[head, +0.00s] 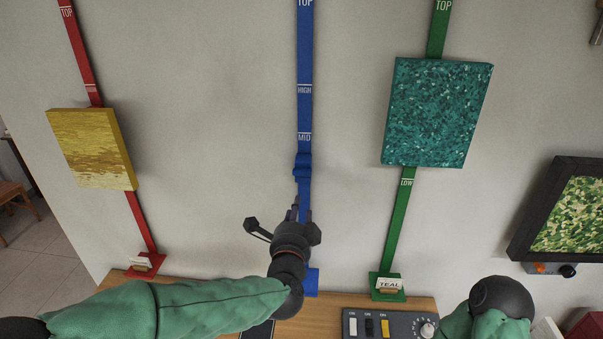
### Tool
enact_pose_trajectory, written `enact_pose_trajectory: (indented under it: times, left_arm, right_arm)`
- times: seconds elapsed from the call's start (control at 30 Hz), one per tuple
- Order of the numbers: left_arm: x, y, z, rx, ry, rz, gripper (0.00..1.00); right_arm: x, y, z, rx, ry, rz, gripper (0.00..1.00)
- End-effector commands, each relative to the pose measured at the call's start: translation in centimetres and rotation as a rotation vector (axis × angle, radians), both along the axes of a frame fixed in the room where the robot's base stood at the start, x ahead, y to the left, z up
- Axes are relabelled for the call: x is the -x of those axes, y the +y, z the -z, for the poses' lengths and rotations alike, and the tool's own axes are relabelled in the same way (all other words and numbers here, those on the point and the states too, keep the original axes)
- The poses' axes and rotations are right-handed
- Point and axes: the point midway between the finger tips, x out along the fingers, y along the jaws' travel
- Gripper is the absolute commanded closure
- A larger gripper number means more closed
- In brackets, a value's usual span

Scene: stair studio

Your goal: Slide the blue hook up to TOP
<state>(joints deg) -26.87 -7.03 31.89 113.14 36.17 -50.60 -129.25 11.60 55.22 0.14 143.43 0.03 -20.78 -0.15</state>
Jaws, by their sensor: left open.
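The blue hook (302,167) sits on the blue vertical rail (305,55) on the wall, just below the MID mark (304,137). The HIGH mark (304,90) is above that, and the TOP mark (304,4) is at the picture's upper edge. My left gripper (286,220) is open in front of the rail's lower part, below the hook. It shows no hold on the hook. It hides part of the lower rail. At the lower right only a dark rounded joint and green sleeve of my right arm show; its gripper is out of sight.
A yellow picture (92,148) hangs over the red rail (140,222) at left. A teal picture (437,112) hangs over the green rail (399,225) at right. A wooden ledge (125,285) with a control box (365,325) runs below. The wall beside the blue rail is clear.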

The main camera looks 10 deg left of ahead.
Motion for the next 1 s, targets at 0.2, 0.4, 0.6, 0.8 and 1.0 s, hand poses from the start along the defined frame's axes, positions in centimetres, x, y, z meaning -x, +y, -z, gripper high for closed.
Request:
enact_pose_trajectory:
  times: [0.2,0.4,0.6,0.8,1.0]
  left_arm:
    - [0.5,0.0,-3.3,-0.071,-0.055,-0.016,0.59]
    - [-1.7,0.1,-3.2,-0.073,-0.054,-0.018,0.59]
    - [-5.4,0.1,-3.1,-0.072,-0.053,-0.018,0.59]
    - [-8.4,0.1,-3.2,-0.071,-0.053,-0.017,0.59]
    - [-9.9,0.1,-3.3,-0.072,-0.054,-0.015,0.59]
  right_arm:
    - [0.0,0.0,-0.4,0.0,0.0,0.0,0.6]
    - [0.0,0.0,-0.2,0.0,0.0,0.0,0.6]
    - [0.0,0.0,-0.1,0.0,0.0,0.0,0.6]
    - [0.0,0.0,0.0,0.0,0.0,0.0,0.6]
    - [0.0,0.0,0.0,0.0,0.0,0.0,0.6]
